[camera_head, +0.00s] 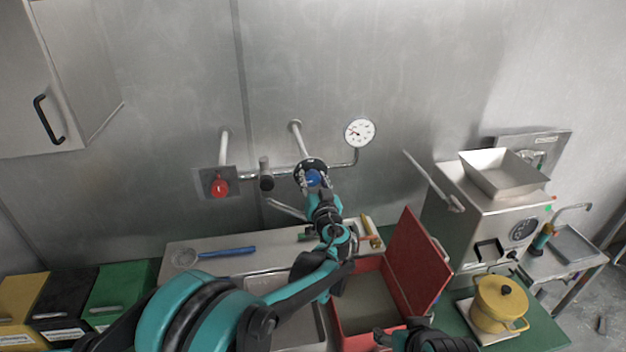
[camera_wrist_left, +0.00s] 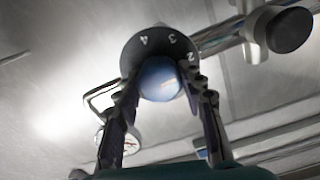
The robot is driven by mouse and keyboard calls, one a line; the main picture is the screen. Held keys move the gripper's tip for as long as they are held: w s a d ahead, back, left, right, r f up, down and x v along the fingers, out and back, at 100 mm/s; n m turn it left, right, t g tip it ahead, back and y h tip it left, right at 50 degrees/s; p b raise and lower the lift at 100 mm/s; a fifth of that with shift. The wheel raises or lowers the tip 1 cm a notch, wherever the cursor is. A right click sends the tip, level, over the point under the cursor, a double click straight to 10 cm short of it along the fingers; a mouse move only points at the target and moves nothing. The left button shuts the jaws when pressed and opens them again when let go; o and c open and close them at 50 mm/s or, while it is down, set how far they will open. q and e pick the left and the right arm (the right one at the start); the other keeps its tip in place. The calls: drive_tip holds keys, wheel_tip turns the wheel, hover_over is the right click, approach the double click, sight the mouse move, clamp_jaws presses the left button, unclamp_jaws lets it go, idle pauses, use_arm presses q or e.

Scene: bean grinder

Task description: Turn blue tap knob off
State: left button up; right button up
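The blue tap knob (camera_head: 313,178) sits on the wall pipe, in front of a dark round dial plate (camera_wrist_left: 172,42) with white numbers. My left gripper (camera_head: 314,183) is at the knob. In the left wrist view the blue knob (camera_wrist_left: 160,79) lies between the fingertips of my left gripper (camera_wrist_left: 160,78), one on each side. I cannot tell whether both fingers press on it. My right gripper (camera_head: 392,338) shows only partly at the bottom edge, apart from the tap, and its finger state is unclear.
A red knob (camera_head: 220,187) is on the pipe to the left, and a pressure gauge (camera_head: 359,133) is to the right. Below are an open red box (camera_head: 416,262), a steel counter with a blue-handled strainer (camera_head: 226,252), and a yellow pot (camera_head: 497,304). A grinder (camera_head: 490,215) stands right.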

use_arm(q)
drive_tip(key=shift+m, duration=0.4)
drive_tip(key=m+b, duration=0.1)
drive_tip(key=m, duration=0.1)
drive_tip(key=shift+f+m, duration=0.1)
drive_tip(key=shift+m, duration=0.3)
drive_tip(key=m+b, duration=0.1)
drive_tip(key=m, duration=0.4)
drive_tip(key=shift+m+b, duration=0.3)
drive_tip(key=shift+b, duration=0.1)
drive_tip(key=m+b, duration=0.1)
drive_tip(key=m, duration=0.3)
drive_tip(key=shift+d, duration=0.1)
drive_tip(key=m, duration=0.5)
drive_tip(key=shift+m+b, duration=0.3)
drive_tip(key=o, duration=1.2)
drive_tip(key=shift+c, duration=0.2)
